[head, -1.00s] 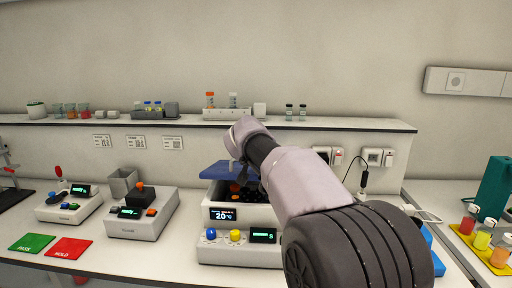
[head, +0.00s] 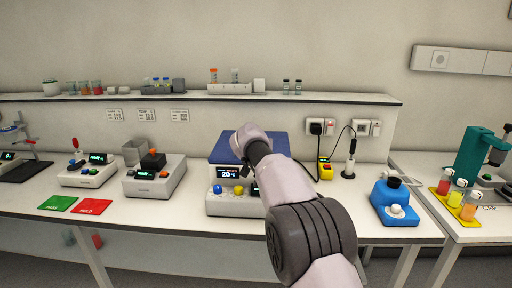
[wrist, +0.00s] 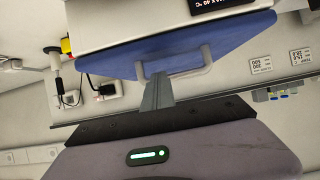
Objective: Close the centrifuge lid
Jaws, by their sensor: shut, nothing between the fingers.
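The centrifuge is a white box (head: 216,180) with a display reading 20 °C, standing on the bench in the head view. Its blue lid (head: 279,144) lies over the top, looking down flat or nearly so; my arm hides part of it. In the wrist view, which is turned over, the blue lid (wrist: 225,45) lies along the white body, with a pale handle (wrist: 208,68) on its edge. My gripper (wrist: 157,84) is shut and empty, its fingertips at or just by the handle. Whether they touch it is unclear. In the head view my arm hides the fingertips.
A panel with blue and yellow buttons (head: 238,190) is at the centrifuge's front. A grey device (head: 155,178) stands left, a blue device (head: 395,201) right. A shelf (head: 330,98) runs behind.

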